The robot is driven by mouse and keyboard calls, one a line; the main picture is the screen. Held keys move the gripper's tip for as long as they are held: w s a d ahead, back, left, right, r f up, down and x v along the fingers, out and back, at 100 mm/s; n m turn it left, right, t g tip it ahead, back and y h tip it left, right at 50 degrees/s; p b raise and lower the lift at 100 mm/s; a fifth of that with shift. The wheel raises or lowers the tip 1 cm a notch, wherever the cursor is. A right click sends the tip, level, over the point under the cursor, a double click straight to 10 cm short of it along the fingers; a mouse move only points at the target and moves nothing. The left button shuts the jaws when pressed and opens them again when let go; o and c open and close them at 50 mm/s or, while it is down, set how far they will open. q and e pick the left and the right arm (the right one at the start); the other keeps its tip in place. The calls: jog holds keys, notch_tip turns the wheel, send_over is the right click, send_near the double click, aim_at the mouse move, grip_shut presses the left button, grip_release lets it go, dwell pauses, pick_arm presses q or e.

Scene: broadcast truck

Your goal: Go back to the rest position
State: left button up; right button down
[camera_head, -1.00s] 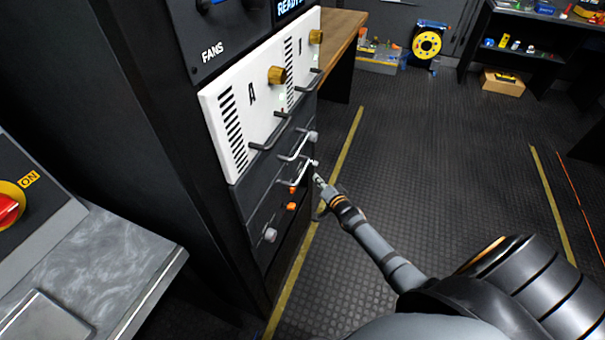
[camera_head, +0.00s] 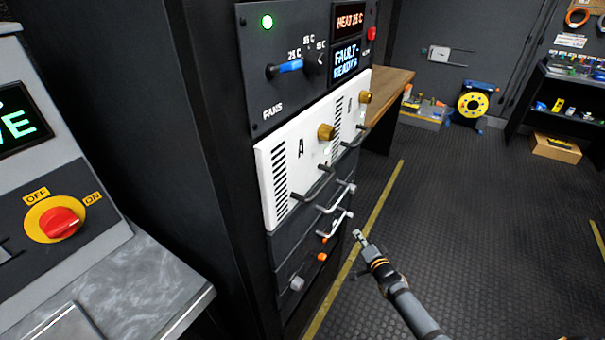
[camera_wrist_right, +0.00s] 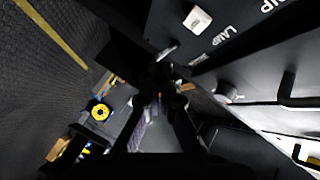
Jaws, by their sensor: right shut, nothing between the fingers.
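My right gripper (camera_head: 360,238) is shut and empty, in front of the rack's lower right edge, apart from the handles as far as I can see. It also shows in the right wrist view (camera_wrist_right: 158,85) as dark fingers close together. The rack has white panels (camera_head: 266,165) with brass knobs, and dark panels below with metal handles (camera_head: 335,200) and orange knobs (camera_head: 322,257). The upper panel (camera_head: 262,88) shows a lit green lamp, a blue-handled fan switch and displays reading heat 25 C and fault ready. My left gripper is not in view.
A grey console with a red rotary switch (camera_head: 62,222) and a metal worktop (camera_head: 150,275) stand at the left. A wooden bench (camera_head: 392,90), yellow cable reel (camera_head: 473,103) and cardboard box (camera_head: 556,148) are at the back. The floor (camera_head: 470,220) on the right is clear.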

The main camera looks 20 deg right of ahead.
jog(key=s+a+f+n+g+p, duration=0.2)
jog(key=s+f+n+g+p, duration=0.35)
jog(key=s+f, duration=1)
jog(key=s+a+f+n+g+p, duration=0.1)
jog(key=s+a+f+n+g, duration=0.1)
jog(key=s, duration=0.8)
jog(key=s+a+f+n+g+p, duration=0.2)
jog(key=s+a+f+n+g, duration=0.1)
jog(key=s, duration=0.8)
jog(key=s+a+f+n+g+p, duration=0.2)
jog(key=s+f+g, duration=0.1)
jog(key=s, duration=0.8)
jog(key=shift+a+g, duration=0.35)
jog(key=shift+a, duration=0.05)
jog(key=shift+w, duration=0.1)
